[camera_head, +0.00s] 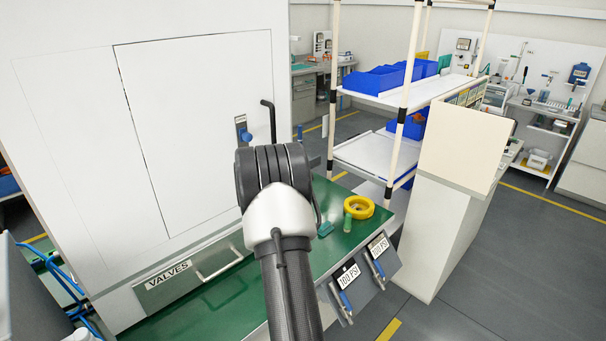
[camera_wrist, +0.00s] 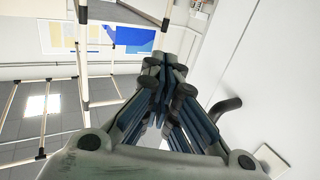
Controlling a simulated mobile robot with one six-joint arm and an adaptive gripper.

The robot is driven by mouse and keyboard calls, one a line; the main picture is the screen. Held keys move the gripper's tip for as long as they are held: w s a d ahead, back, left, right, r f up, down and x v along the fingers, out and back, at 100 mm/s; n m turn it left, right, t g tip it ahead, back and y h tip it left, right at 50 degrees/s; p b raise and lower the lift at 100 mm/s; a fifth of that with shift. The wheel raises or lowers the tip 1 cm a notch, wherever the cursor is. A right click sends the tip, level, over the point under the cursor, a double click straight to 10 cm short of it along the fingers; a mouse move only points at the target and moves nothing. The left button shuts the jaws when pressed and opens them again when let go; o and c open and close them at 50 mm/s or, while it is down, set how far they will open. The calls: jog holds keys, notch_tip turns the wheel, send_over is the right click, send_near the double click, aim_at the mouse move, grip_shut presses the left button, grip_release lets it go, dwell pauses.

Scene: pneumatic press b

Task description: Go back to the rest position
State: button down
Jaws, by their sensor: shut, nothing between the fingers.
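My gripper (camera_wrist: 166,66) is in the wrist view, with its fingers together and empty. It points up toward the far wall and ceiling, clear of any surface. In the head view my arm rises in the middle, in front of the white cabinet (camera_head: 75,110) and the green worktop (camera_head: 205,308), and hides most of the gripper. The black bent handle (camera_head: 270,115) on the cabinet stands just behind my arm; a dark curved handle (camera_wrist: 226,108) shows right of the fingers in the wrist view.
A shelf rack (camera_head: 405,90) with blue bins and a pale cabinet (camera_head: 440,220) stand right. Open floor lies farther right.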

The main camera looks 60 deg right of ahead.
jog(key=shift+s+a, duration=0.3)
jog(key=shift+s, duration=0.65)
